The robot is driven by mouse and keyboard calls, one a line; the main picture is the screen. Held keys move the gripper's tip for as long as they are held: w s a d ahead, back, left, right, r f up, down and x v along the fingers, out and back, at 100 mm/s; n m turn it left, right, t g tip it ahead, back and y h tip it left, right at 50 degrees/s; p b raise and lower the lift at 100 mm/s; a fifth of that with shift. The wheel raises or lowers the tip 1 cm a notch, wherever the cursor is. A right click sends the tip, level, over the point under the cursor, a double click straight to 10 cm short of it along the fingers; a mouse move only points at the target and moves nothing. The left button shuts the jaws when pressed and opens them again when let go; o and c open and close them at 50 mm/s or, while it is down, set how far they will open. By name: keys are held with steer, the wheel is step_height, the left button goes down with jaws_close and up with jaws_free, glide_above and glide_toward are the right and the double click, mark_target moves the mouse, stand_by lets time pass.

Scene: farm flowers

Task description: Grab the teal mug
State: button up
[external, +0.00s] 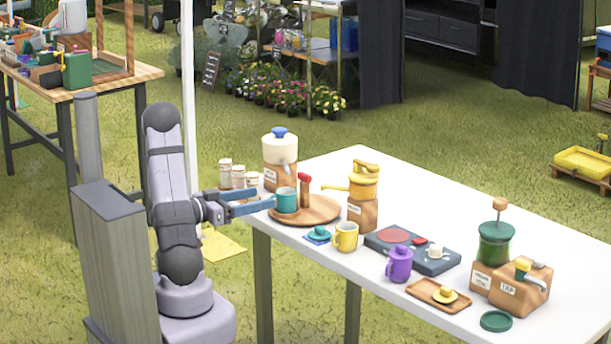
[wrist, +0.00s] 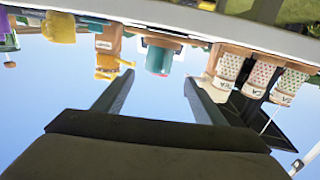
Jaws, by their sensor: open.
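The teal mug (external: 286,200) stands upright on a round wooden board (external: 322,210) near the left end of the white table. In the wrist view, which is upside down, the teal mug (wrist: 159,59) shows at the upper middle. My gripper (external: 267,198) is open and empty, reaching in from the left with its blue-grey fingers at about the mug's height. In the wrist view, my gripper (wrist: 158,78) has the mug lined up between its fingertips, just beyond them. I cannot tell the exact gap.
A red-handled piece (external: 304,185) stands on the board behind the mug. Several small jars (external: 238,176) and a cream pot (external: 280,148) on a wooden block are behind the gripper. A yellow mug (external: 346,236) and a purple mug (external: 399,264) stand to the right.

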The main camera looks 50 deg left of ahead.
mark_target(277, 198)
steer(key=shift+m, duration=0.3)
steer(key=shift+w+d+f, duration=0.2)
steer(key=shift+w, duration=0.95)
steer(key=shift+w+d+f, duration=0.2)
steer(key=shift+w+d, duration=0.05)
steer(key=shift+w, duration=0.85)
steer(key=shift+w+d+f, duration=0.2)
steer(key=shift+w, duration=0.95)
steer(key=c, duration=1.4)
steer(key=shift+o, duration=0.2)
step_height(277, 198, up, 10)
steer(key=shift+r+p, duration=0.1)
steer(key=shift+p, duration=0.85)
